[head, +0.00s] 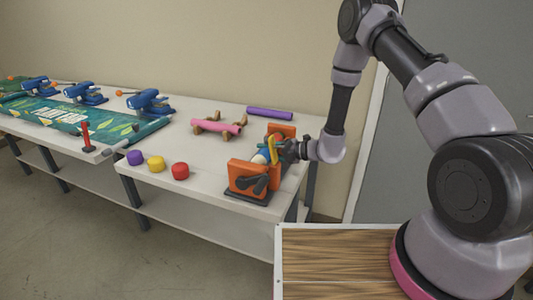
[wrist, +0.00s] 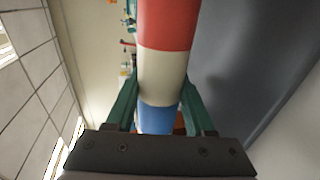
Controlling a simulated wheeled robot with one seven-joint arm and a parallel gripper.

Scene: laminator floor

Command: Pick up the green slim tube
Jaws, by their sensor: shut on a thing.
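I see no separate green slim tube for certain in either view. In the wrist view, my gripper (wrist: 160,98) has its green-toned fingers on both sides of a striped tube (wrist: 166,65) with red, cream and blue bands, and is shut on it. In the head view, my gripper (head: 277,149) is at the orange stand (head: 247,177) on the right end of the white table. The striped tube (head: 261,157) shows there partly, lying between the orange uprights. The fingers and a yellow piece hide part of it. I cannot tell whether it still rests on the stand.
A purple tube (head: 270,113) lies at the table's back. A pink tube (head: 216,127) rests on a wooden stand. Purple, yellow and red caps (head: 180,171) line the front edge. A green printed banner (head: 60,117) and blue devices (head: 149,103) are at left.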

